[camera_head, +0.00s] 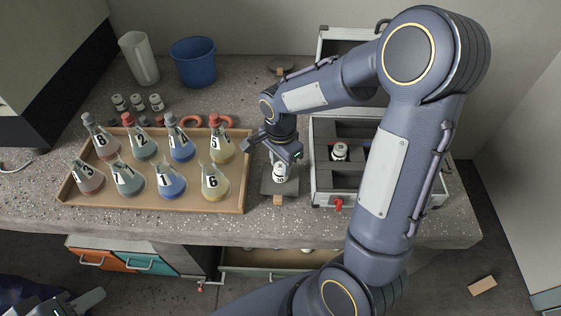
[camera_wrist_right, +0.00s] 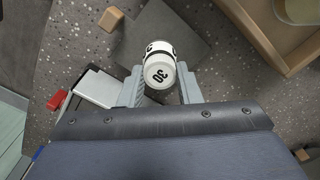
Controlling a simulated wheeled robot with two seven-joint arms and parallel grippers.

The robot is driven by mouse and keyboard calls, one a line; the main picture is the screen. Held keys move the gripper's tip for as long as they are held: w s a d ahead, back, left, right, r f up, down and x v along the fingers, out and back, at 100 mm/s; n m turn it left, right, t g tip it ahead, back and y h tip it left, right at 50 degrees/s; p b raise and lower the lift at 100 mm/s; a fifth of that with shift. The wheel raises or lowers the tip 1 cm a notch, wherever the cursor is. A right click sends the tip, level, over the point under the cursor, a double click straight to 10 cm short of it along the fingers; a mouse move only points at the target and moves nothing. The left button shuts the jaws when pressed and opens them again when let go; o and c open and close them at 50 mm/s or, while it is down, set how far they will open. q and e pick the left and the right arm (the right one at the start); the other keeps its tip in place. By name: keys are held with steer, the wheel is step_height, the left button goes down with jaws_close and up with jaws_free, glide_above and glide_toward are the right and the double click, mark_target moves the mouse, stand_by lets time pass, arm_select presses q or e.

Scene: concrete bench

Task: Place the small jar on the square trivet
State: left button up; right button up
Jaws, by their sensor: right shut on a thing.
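The small jar (camera_head: 279,174), white with a dark band and black marking, is held upright in my right gripper (camera_head: 283,150). In the right wrist view the jar (camera_wrist_right: 160,70) sits between the two grey fingers (camera_wrist_right: 160,88), which are shut on it. The square trivet (camera_head: 267,187) is a dark grey plate directly below the jar; it also shows in the wrist view (camera_wrist_right: 190,45). I cannot tell whether the jar's base touches it. My left gripper (camera_head: 84,301) is low at the left, away from the bench; its jaw opening is unclear.
A wooden tray (camera_head: 150,200) of several numbered flasks stands left of the trivet. An open case (camera_head: 319,185) with another white jar (camera_head: 339,151) and a red latch (camera_head: 338,203) stands right. A blue bin (camera_head: 193,62), white cup (camera_head: 140,60) and small jars (camera_head: 138,103) are behind.

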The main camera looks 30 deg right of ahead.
mark_target(280, 166)
steer(key=shift+f, duration=0.15)
steer(key=o, duration=1)
steer(key=shift+r, duration=0.35)
step_height(280, 166, up, 10)
steer(key=r+p, duration=0.1)
steer(key=p, duration=0.1)
steer(key=shift+s+a+r+n+t+y, duration=0.4)
steer(key=shift+s+a+n+t+y, duration=0.45)
steer(key=shift+s+n, duration=1.75)
steer(key=shift+s+a+r+n+t+y, duration=0.5)
steer(key=shift+s+n+t, duration=0.5)
steer(key=shift+s+n, duration=1.6)
steer(key=shift+s+a+r+n+t+y, duration=0.35)
steer(key=shift+s+a+n+t+y, duration=0.35)
steer(key=shift+s+n, duration=1.9)
